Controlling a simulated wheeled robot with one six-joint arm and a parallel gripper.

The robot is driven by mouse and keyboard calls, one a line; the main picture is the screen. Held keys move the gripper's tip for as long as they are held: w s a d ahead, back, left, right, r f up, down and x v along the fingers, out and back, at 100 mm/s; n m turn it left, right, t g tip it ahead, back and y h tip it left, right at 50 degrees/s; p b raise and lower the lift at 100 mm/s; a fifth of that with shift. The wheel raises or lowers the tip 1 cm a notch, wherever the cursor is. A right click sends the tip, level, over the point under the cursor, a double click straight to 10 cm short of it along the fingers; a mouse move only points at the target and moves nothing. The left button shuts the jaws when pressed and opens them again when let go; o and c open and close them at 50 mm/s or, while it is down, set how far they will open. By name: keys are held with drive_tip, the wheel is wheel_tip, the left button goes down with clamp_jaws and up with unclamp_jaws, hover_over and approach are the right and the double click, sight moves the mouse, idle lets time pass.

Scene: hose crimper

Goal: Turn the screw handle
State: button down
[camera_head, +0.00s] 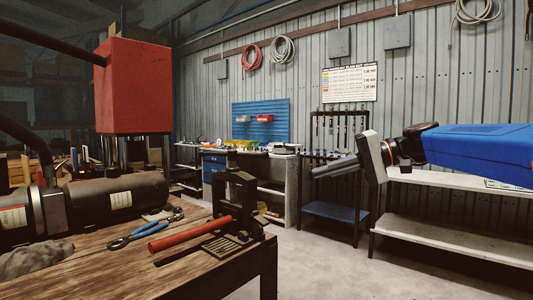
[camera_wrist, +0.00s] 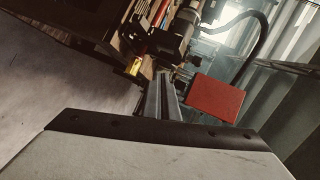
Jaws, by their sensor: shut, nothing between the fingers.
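A black hose crimper (camera_head: 240,205) stands at the right end of the wooden bench (camera_head: 130,265). A red bar-shaped handle (camera_head: 190,234) extends left from near its base, low over the bench top. I cannot tell for sure which part is the screw handle; the crimper's upper part is dark and small. My gripper (camera_head: 318,171) is in the air to the right of the crimper, clear of the bench, with its fingers pointing left toward it. Its fingers (camera_wrist: 163,92) are together and empty in the wrist view, where dark machinery lies beyond the tips.
A red press block (camera_head: 132,85), also in the wrist view (camera_wrist: 215,98), stands over dark cylinders (camera_head: 118,195) at left. A shelf rack (camera_head: 450,242) stands at right. Open floor lies between.

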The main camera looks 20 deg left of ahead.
sight(266, 153)
drive_tip(key=w+a+r+n+g+y, duration=0.2)
drive_tip(key=w+a+r+g, duration=0.1)
drive_tip(key=w+a+r, duration=0.25)
drive_tip(key=s+a, duration=0.7)
drive_tip(key=a, duration=0.3)
drive_tip(key=shift+s+f+y, duration=0.15)
drive_tip(key=shift+f+y, duration=0.15)
drive_tip(key=shift+f, duration=0.15)
drive_tip(key=shift+s+d+m+t, duration=0.25)
drive_tip(key=shift+s+m+t, duration=0.35)
drive_tip(key=shift+s+t, duration=0.35)
